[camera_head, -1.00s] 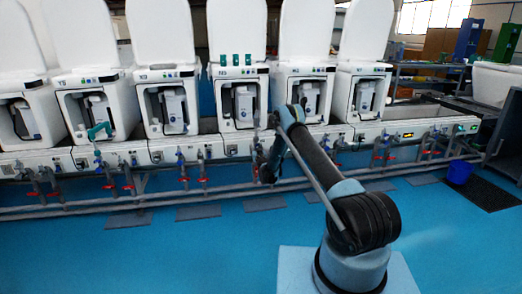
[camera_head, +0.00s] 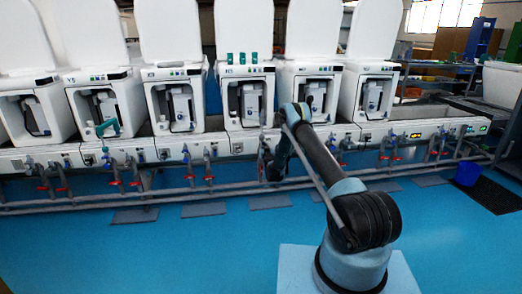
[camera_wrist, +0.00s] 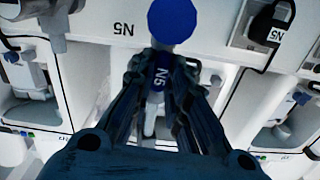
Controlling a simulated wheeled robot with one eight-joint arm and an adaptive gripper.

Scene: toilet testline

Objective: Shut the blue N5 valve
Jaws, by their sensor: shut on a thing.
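The blue N5 valve handle (camera_wrist: 160,79), with white "N5" lettering, lies between the fingers of my gripper (camera_wrist: 162,66) in the wrist view. My gripper is shut on it, with one finger at each side. A round blue knob-like part (camera_wrist: 173,20) shows just beyond the fingertips. In the head view my gripper (camera_head: 266,163) is low at the front of the toilet row, below the unit labelled N5. The valve is hidden there by my arm, and its exact angle cannot be told.
Several white toilet test units (camera_head: 245,97) stand in a row with lids raised. Other blue and red valves and a grey pipe rail (camera_head: 150,198) run along the front. A blue bucket (camera_head: 467,174) stands on a dark mat at right.

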